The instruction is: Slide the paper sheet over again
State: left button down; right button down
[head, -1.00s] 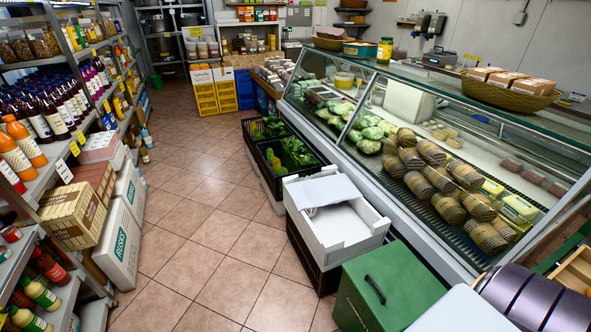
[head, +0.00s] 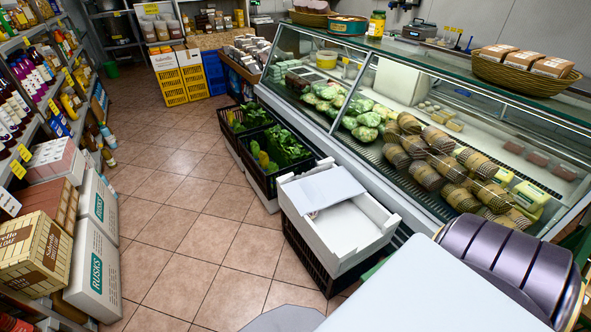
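The paper sheet (head: 322,188) is a thin, pale grey-white rectangle. It lies across the far left part of an open white box (head: 345,264), covering that part of the opening. The near right part of the box is uncovered, and its inside looks pale and empty. A small object shows at the sheet's near left edge, too small to make out. The white box stands on a black crate (head: 306,262). Neither of my grippers is in view. Parts of my own body fill the bottom right.
Black crates of greens (head: 277,147) stand behind the box. The glass display counter (head: 400,120) runs along its right side. Shelves and a rusks carton (head: 92,270) line the left. The tiled aisle (head: 190,220) between is clear.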

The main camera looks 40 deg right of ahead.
aim_at(316, 192)
jog(key=i, duration=3.45)
jog(key=z, duration=2.35)
